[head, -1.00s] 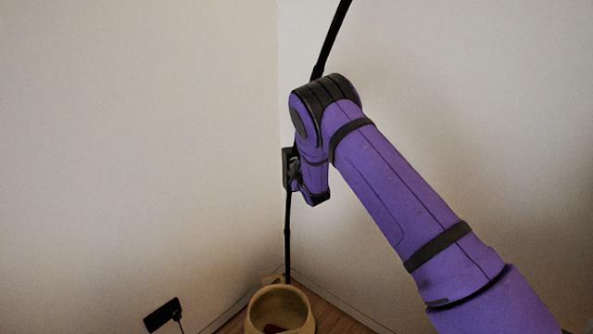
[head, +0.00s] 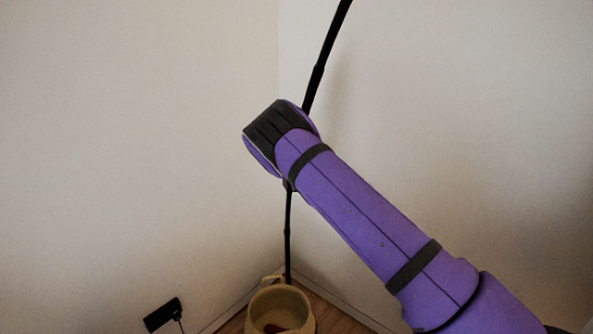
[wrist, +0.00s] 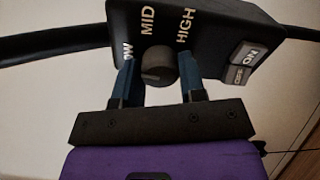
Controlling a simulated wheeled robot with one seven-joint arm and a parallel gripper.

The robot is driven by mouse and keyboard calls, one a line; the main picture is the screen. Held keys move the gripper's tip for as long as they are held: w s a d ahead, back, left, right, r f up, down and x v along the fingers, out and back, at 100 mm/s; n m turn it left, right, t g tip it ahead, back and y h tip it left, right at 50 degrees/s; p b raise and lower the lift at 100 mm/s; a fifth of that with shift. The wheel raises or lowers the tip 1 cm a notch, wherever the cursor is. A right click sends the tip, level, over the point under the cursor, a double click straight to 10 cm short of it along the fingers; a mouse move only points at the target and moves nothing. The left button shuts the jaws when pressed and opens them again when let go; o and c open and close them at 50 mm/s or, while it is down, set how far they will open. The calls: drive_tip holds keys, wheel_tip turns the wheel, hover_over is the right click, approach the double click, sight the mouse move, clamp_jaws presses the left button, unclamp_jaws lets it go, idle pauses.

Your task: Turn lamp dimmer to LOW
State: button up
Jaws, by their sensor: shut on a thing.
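The lamp dimmer (wrist: 215,28) is a black box on the lamp's dark pole, with white labels MID, HIGH and a partly covered LOW (wrist: 127,52). Its round dark knob (wrist: 158,62) sits below MID. My gripper (wrist: 159,72) has its blue fingers on either side of the knob and is shut on it. A faint light mark shows low on the knob's left side; I cannot tell for sure which label the knob is set to. In the head view my arm hides the dimmer and the gripper.
The black lamp pole (head: 321,75) rises from the room corner and curves up to the right. An ON/OFF switch (wrist: 245,62) is on the dimmer's right. A beige basket (head: 281,300) stands on the wooden floor below. A small black object (head: 163,315) is at the lower left.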

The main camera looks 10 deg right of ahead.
drive_tip(key=shift+n, duration=0.6)
drive_tip(key=shift+f, duration=0.1)
drive_tip(key=o, duration=0.9)
drive_tip(key=shift+s, duration=0.15)
drive_tip(key=s, duration=0.7)
drive_tip(key=s+d, duration=0.1)
drive_tip(key=s, duration=0.2)
drive_tip(key=shift+s, duration=0.25)
drive_tip(key=shift+r, duration=0.2)
